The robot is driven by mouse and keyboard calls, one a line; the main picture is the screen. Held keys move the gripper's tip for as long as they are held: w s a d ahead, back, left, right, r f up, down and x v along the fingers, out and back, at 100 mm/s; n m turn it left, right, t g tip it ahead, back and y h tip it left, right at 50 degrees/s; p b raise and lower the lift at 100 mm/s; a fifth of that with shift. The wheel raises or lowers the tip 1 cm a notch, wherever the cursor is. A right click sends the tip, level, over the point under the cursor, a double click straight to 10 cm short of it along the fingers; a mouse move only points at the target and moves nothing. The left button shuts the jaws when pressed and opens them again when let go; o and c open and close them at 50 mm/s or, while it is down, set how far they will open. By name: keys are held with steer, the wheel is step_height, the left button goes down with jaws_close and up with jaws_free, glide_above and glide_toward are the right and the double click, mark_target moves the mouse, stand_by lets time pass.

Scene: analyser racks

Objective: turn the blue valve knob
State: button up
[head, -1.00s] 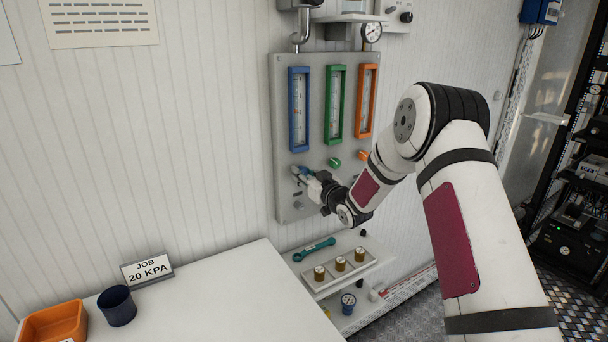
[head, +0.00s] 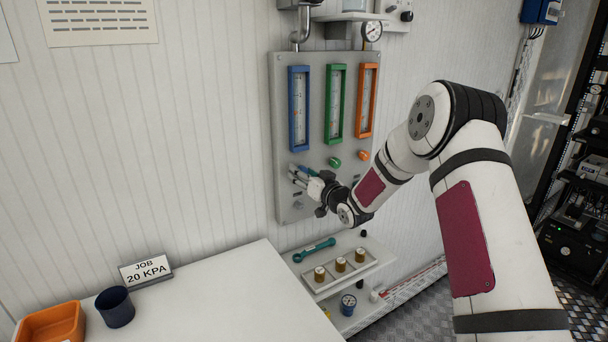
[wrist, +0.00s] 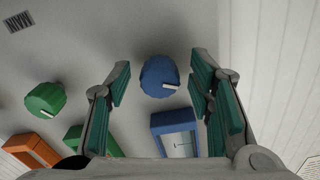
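The blue valve knob (wrist: 160,77) shows in the wrist view between the two green-padded fingers of my gripper (wrist: 161,68). Its white pointer mark faces right and slightly down in that view. There is clear space between the knob and each finger. My gripper is open and empty. In the head view my gripper (head: 299,178) is at the lower left of the grey panel (head: 286,207), just below the blue-framed gauge (head: 291,104). The blue knob is mostly hidden there by the fingers.
The green knob (head: 335,163) and orange knob (head: 364,155) sit to the right on the panel. Below are a shelf with a teal wrench (head: 314,250) and several brass-coloured parts.

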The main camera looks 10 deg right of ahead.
steer(key=v, duration=1.2)
steer(key=shift+r, duration=0.1)
steer(key=s+r+g+h, duration=0.6)
steer(key=s+r, duration=0.4)
steer(key=s, duration=0.4)
steer(key=s+a+g, duration=0.1)
steer(key=s+g, duration=0.2)
steer(key=s, duration=1.1)
steer(key=s+a+m+g, duration=0.1)
steer(key=s+a+g, duration=0.1)
steer(key=s, duration=1.3)
steer(key=shift+a+r+g, duration=0.2)
steer(key=shift+r+g, duration=0.15)
steer(key=shift+g, duration=0.25)
